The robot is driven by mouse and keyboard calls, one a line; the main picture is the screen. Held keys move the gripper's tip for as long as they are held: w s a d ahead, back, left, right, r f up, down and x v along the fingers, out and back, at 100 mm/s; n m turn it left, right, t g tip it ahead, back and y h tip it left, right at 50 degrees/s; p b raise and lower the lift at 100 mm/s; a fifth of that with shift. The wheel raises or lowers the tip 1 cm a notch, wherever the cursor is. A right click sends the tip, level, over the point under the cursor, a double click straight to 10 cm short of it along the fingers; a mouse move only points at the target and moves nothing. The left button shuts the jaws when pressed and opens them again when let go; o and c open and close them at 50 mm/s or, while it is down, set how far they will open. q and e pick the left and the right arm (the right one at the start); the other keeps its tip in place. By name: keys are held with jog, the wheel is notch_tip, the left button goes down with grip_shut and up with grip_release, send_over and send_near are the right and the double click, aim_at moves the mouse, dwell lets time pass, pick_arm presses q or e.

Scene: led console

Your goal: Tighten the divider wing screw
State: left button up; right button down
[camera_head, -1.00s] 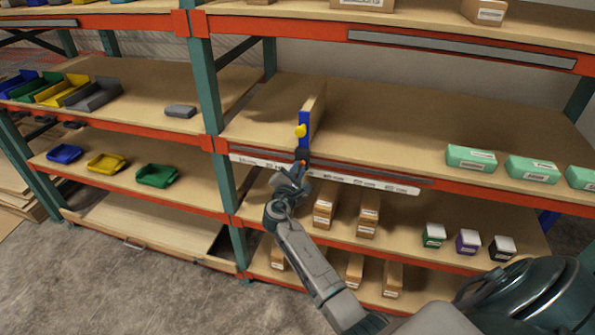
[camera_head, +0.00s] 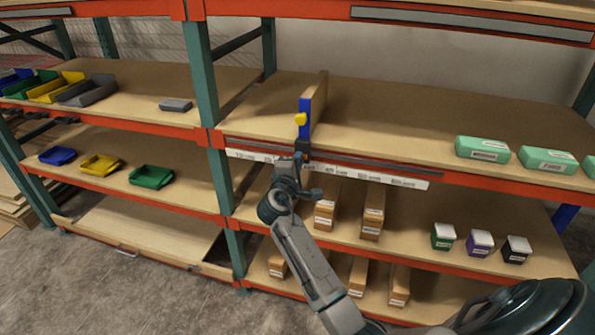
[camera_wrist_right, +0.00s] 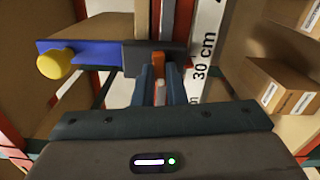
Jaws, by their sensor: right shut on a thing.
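The divider is a brown upright board (camera_head: 319,98) with a blue front plate (camera_head: 305,130) and a yellow knob (camera_head: 300,119). It stands on the middle shelf's front edge. The wrist view shows the blue plate (camera_wrist_right: 85,55), the yellow knob (camera_wrist_right: 55,63) and a dark clamp block (camera_wrist_right: 140,60). A small orange piece, apparently the wing screw (camera_wrist_right: 158,64), sits at the block. My right gripper (camera_wrist_right: 160,82) is shut on it, with a finger on each side. In the head view my right gripper (camera_head: 298,164) hides the screw below the block. My left gripper is not in view.
A white centimetre scale (camera_head: 370,175) runs along the shelf edge, beside the gripper in the wrist view (camera_wrist_right: 206,65). Brown boxes (camera_head: 327,205) stand on the shelf below. Green boxes (camera_head: 483,149) sit to the right.

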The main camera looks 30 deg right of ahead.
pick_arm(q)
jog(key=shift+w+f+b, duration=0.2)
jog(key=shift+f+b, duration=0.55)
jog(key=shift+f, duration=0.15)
pick_arm(e)
jog(key=shift+f+m, duration=0.15)
jog(key=shift+m, duration=0.75)
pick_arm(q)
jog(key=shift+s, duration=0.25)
pick_arm(e)
jog(key=c, duration=1.5)
grip_release()
jog(key=shift+o, duration=0.2)
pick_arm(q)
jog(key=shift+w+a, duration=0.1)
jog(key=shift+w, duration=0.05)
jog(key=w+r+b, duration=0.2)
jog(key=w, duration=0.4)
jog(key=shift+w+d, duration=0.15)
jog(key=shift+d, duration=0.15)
pick_arm(e)
jog(key=v, duration=1.1)
